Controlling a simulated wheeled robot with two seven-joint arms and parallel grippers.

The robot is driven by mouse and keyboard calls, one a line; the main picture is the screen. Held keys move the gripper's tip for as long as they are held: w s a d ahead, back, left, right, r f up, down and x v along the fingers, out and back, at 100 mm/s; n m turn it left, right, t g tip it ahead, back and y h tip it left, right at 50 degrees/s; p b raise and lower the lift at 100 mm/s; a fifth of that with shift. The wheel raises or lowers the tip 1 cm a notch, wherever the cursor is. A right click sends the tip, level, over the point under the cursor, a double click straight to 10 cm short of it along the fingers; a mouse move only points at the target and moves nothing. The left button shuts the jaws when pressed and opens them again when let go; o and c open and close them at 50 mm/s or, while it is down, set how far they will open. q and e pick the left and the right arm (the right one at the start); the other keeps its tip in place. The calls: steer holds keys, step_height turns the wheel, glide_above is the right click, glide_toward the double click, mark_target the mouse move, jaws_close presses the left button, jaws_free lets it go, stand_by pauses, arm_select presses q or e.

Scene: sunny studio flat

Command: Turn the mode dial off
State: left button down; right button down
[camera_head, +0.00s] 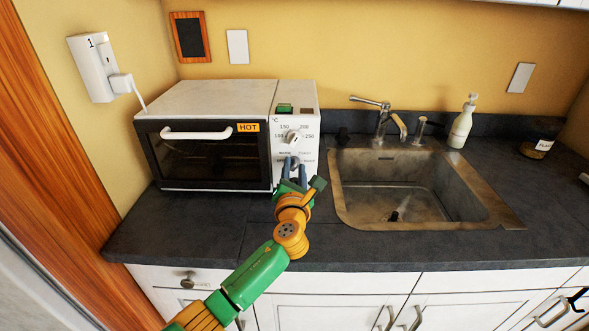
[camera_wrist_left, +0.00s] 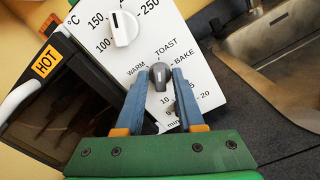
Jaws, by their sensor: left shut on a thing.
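The white toaster oven (camera_head: 222,95) stands on the dark counter at the left, its door closed. Its control panel is on the right side of the front. The mode dial (camera_wrist_left: 160,76) is a dark grey knob below the words WARM, TOAST and BAKE in the left wrist view. My left gripper (camera_head: 293,164) is at the panel, its two blue fingers shut on the mode dial, one on each side. In the head view the fingers largely hide this dial. The white temperature dial (camera_wrist_left: 124,28) is above it. My right gripper is not in view.
A green indicator (camera_head: 285,108) shows at the panel's top. The sink (camera_head: 400,190) with its faucet (camera_head: 382,122) lies to the right. A soap bottle (camera_head: 462,122) and a small jar (camera_head: 537,148) stand behind and right of it. The counter's left front is clear.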

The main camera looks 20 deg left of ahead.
arm_select(q)
steer(key=n, duration=0.2)
steer(key=shift+n, duration=0.4)
steer(key=n, duration=0.2)
steer(key=shift+n, duration=0.4)
steer(key=n, duration=0.3)
steer(key=shift+a+n, duration=0.1)
steer(key=shift+n, duration=0.2)
steer(key=n+b, duration=0.1)
steer(key=n, duration=0.2)
steer(key=shift+n, duration=0.3)
steer(key=n+b, duration=0.1)
steer(key=n, duration=0.4)
steer(key=n+b, duration=0.2)
steer(key=n, duration=0.4)
